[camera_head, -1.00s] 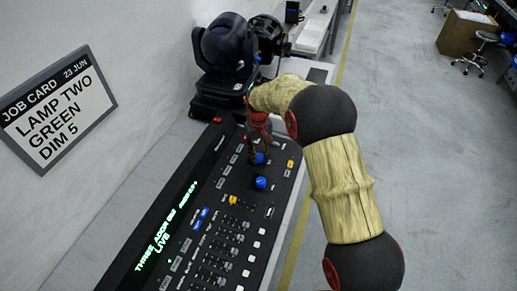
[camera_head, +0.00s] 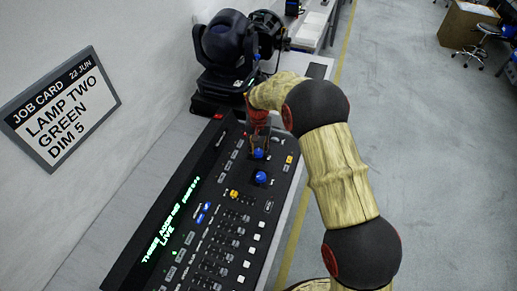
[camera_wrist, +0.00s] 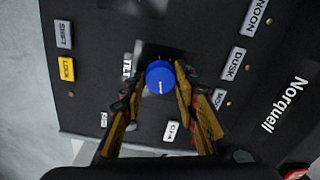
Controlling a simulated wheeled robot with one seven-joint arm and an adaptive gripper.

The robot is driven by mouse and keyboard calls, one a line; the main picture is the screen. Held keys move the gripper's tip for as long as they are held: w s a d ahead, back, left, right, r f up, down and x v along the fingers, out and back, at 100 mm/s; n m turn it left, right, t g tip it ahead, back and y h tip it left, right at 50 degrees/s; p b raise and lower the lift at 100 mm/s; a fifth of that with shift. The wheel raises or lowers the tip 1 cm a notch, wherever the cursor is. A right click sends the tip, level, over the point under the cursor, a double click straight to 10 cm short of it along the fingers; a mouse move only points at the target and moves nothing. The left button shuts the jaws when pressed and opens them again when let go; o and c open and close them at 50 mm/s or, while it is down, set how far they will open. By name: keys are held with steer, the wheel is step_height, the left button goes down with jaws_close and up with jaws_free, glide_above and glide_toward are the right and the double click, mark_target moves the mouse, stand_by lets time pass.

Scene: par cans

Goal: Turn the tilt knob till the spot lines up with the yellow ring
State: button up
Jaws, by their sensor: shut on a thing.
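A lighting console (camera_head: 160,213) lies along the bench with two blue knobs on its right half. My gripper (camera_head: 259,142) reaches down onto the farther blue knob (camera_head: 259,154). In the wrist view the same round blue knob (camera_wrist: 160,77) sits between the two fingers of my gripper (camera_wrist: 156,88), which is shut on it. A white label (camera_wrist: 127,65) beside it is partly hidden by a finger; its letters look like the start of TILT. The nearer blue knob (camera_head: 261,178) stands free. I see no light spot and no yellow ring in either view.
A black moving-head lamp (camera_head: 229,42) stands behind the console, close to my wrist. Several faders (camera_head: 232,232) and buttons fill the near part. A job card (camera_head: 60,108) reading LAMP TWO, GREEN, DIM 5 hangs on the left wall.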

mark_target(258, 151)
stand_by(0.3)
steer(key=o, duration=1.1)
steer(key=shift+o, duration=0.3)
step_height(258, 151, up, 12)
steer(key=shift+w, duration=0.1)
